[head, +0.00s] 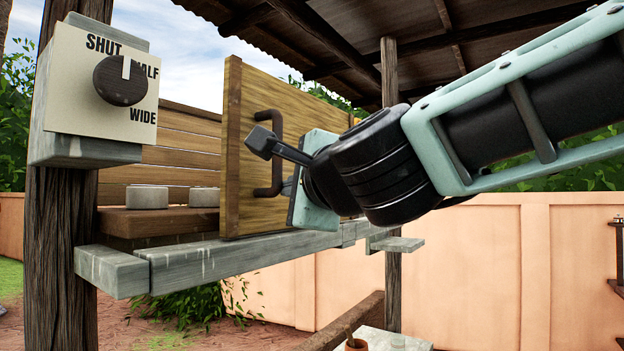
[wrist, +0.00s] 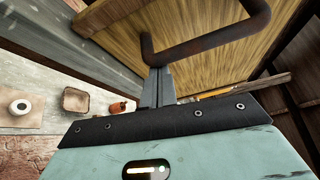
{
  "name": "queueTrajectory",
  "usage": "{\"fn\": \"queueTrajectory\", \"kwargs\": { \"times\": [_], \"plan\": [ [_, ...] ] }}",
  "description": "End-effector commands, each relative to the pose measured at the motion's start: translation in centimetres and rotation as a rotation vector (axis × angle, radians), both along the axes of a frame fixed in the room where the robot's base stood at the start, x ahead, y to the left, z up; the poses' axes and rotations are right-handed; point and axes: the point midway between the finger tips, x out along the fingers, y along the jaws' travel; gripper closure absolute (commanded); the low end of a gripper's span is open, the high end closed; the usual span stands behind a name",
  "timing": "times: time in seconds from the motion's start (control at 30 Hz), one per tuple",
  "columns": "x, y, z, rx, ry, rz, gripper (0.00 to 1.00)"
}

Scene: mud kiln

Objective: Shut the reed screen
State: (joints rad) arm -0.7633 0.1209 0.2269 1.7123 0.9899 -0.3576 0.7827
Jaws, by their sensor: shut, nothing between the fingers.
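The reed screen (head: 240,115) is an upright tan panel with a dark bar handle (head: 276,150), standing on a grey rail (head: 240,258). To its left, the bay is uncovered. My gripper (head: 286,187) is at the handle's lower right in the head view, its fingers mostly hidden. In the wrist view the closed, empty fingers (wrist: 156,72) reach the bent end of the handle (wrist: 210,40), with the screen (wrist: 205,70) behind. I cannot tell whether they touch it.
A dial (head: 120,80) marked SHUT, HALF, WIDE sits on the left post; its white mark points upward. A small grey shelf (head: 397,244) juts out beyond the rail.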

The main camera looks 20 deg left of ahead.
Motion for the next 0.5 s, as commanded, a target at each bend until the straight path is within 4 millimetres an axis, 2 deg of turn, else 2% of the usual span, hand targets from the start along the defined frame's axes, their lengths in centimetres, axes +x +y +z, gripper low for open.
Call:
{"fn": "queueTrajectory", "kwargs": {
  "times": [0.03, 0.2, 0.33, 0.5],
  "plan": [
    [-1.5, 0.6, 0.4, -0.002, 0.000, 0.008, 1.00],
    [-5.3, 2.0, 0.3, -0.002, 0.001, 0.006, 1.00],
    [-7.5, 2.8, 0.2, -0.002, 0.000, 0.005, 1.00],
    [-9.1, 3.3, 0.0, -0.001, 0.000, 0.004, 1.00]
  ]
}}
